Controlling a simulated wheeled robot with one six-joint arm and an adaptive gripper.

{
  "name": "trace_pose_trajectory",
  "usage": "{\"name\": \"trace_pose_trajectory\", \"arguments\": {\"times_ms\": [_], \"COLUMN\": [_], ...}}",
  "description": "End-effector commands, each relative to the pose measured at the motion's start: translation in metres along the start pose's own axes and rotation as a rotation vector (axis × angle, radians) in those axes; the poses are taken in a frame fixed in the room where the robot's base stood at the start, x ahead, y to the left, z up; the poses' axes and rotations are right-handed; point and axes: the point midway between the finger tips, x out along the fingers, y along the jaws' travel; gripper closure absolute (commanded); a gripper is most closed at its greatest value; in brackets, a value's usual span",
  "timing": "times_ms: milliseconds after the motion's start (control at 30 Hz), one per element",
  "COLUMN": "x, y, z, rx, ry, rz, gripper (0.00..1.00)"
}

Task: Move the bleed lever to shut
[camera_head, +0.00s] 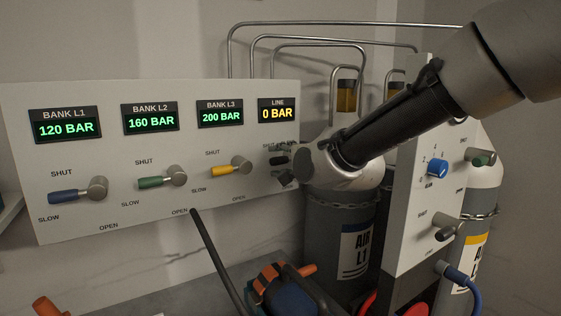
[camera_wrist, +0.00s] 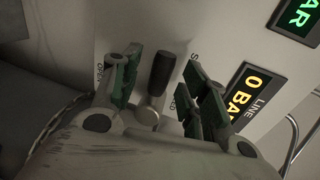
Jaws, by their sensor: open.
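The lever with a black handle (camera_wrist: 162,72) and a round metal hub (camera_wrist: 147,116) stands below the LINE display, which reads 0 BAR. In the wrist view its handle points up the picture, between an OPEN label at left and a partly hidden label starting with S at right. My gripper (camera_wrist: 163,97) is open, its green-padded fingers on either side of the lever, with gaps visible between pads and handle. In the head view my gripper (camera_head: 280,162) is at the panel's right end and hides this lever. Whether the fingers touch it cannot be told there.
The panel (camera_head: 120,215) also carries blue (camera_head: 63,196), green (camera_head: 150,182) and yellow (camera_head: 219,170) levers left of my gripper. A second panel (camera_head: 405,220) with knobs stands at right, beside grey cylinders (camera_head: 335,215). Metal pipes (camera_head: 310,45) run behind the main panel.

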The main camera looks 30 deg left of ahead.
Motion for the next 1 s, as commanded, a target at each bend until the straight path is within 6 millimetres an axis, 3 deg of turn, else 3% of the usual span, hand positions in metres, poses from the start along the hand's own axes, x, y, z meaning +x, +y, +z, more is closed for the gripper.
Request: {"name": "trace_pose_trajectory", "arguments": {"times_ms": [300,500,1000], "x": [-0.070,-0.099,-0.106], "y": [-0.002,-0.001,0.000], "z": [0.000,0.000,0.000], "rx": [0.001,0.001,0.001], "ry": [0.000,0.000,0.000], "rz": [-0.003,-0.003,-0.002], "gripper": [0.56,0.56,0.56]}}
